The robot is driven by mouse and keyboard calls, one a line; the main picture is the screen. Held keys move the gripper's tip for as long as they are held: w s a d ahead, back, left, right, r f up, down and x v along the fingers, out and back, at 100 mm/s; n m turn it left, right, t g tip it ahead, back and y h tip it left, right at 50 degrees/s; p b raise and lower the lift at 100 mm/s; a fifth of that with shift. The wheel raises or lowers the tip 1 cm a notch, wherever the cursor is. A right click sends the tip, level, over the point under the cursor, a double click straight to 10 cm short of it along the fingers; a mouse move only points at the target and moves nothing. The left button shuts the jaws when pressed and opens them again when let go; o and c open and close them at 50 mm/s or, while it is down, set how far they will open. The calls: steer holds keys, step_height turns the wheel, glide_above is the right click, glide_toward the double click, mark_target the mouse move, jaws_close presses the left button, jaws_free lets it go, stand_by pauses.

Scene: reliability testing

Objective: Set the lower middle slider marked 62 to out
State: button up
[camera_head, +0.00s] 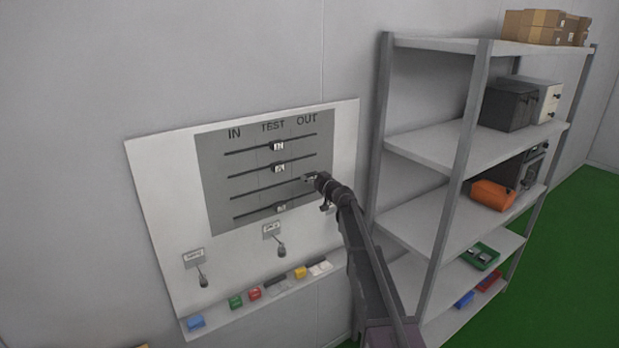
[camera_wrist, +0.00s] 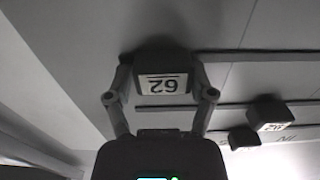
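The panel (camera_head: 217,186) has several horizontal slider tracks under the words IN, TEST and OUT. The slider marked 62 (camera_wrist: 163,84) shows upside down in the wrist view, between my two fingers. In the head view it sits on the third track from the top, near the right end under OUT, largely covered by my gripper (camera_head: 312,179). My gripper, also in the wrist view (camera_wrist: 161,75), has a fingertip close against each side of the slider and looks shut on it. The track runs off to only one side of the slider in the wrist view.
Other sliders (camera_head: 278,146) (camera_head: 280,168) (camera_head: 281,207) sit near the middle of their tracks. Two toggle levers (camera_head: 203,281) (camera_head: 282,250) are below. A ledge (camera_head: 222,318) holds small coloured blocks. A metal shelf rack (camera_head: 432,150) stands close on the right.

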steer(key=shift+o, duration=1.2)
steer(key=shift+w+d, duration=0.15)
steer(key=shift+d, duration=0.15)
steer(key=shift+a, duration=0.25)
steer(key=shift+s+d+f, duration=0.1)
steer(key=shift+s+d, duration=0.05)
steer(key=shift+s, duration=0.1)
steer(key=v, duration=1.1)
steer(key=shift+s, duration=0.35)
steer(key=shift+d, duration=0.1)
